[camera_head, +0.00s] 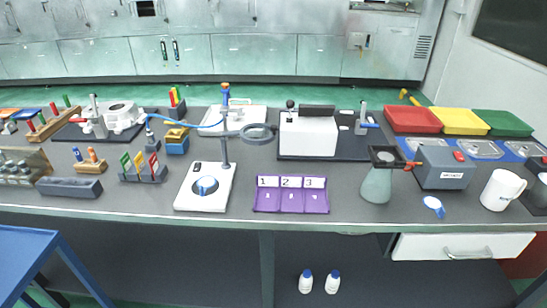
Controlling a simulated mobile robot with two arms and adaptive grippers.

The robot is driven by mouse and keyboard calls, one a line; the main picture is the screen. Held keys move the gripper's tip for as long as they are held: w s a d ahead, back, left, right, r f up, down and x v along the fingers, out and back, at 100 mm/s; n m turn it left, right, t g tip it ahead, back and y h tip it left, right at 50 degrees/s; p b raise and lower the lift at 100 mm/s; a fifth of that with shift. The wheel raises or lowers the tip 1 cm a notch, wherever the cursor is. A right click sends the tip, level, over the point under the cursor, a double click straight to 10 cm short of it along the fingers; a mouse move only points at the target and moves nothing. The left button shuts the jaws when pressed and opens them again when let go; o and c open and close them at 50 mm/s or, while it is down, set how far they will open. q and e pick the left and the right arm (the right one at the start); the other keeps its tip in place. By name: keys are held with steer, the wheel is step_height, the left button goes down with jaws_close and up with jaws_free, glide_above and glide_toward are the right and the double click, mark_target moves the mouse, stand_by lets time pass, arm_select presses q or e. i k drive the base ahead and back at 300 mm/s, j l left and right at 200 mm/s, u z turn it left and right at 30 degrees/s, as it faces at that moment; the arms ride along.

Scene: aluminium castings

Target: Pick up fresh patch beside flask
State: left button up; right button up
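A greenish conical flask (376,186) stands near the front edge of the bench, right of centre. A dark square-framed piece (384,155) sits at its top, with an orange-red part reaching right. A small blue-and-white piece (433,204) lies on the bench just right of the flask, apart from it. It may be the fresh patch, but it is too small to be sure. Neither of my grippers shows in the head view.
A grey box (444,168) stands behind the blue-and-white piece, and a white mug (502,190) stands to its right. A purple numbered tray (291,202) lies left of the flask. Bare bench shows between tray and flask. A white drawer (462,246) is below.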

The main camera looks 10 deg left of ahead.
mark_target(432, 203)
steer(key=l+z, duration=0.15)
steer(key=z, duration=0.3)
steer(key=l+z, duration=0.1)
steer(key=z, duration=0.3)
steer(key=u, duration=0.25)
steer(key=i+l, duration=0.05)
